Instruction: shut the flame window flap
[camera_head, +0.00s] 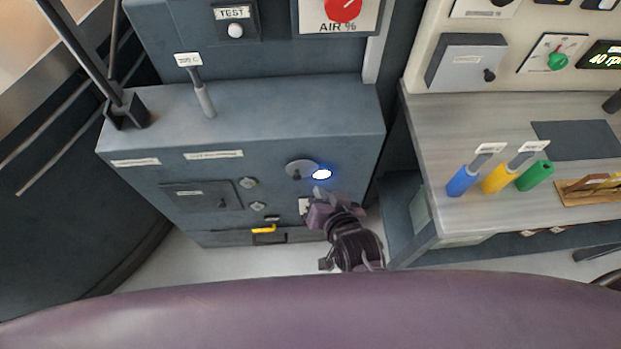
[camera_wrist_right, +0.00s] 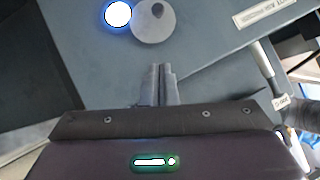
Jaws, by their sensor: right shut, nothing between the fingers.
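The flame window (camera_head: 321,174) is a round, bright white-blue glow on the front of the grey cabinet; it also shows in the right wrist view (camera_wrist_right: 118,14). The flap (camera_head: 301,168), a round grey disc with a small dark knob, sits beside the window and leaves most or all of the glow uncovered. The flap also shows in the right wrist view (camera_wrist_right: 153,22). My right gripper (camera_head: 319,193) is just below the window. Its fingers (camera_wrist_right: 160,72) are together and empty, pointing toward the disc and apparently apart from it. My left gripper is not in view.
The cabinet (camera_head: 290,110) also bears a small door (camera_head: 200,195), a yellow handle (camera_head: 264,229) low down and an upright lever (camera_head: 204,98) on top. A desk (camera_head: 460,130) with blue, yellow and green handles stands on the right, across a narrow gap.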

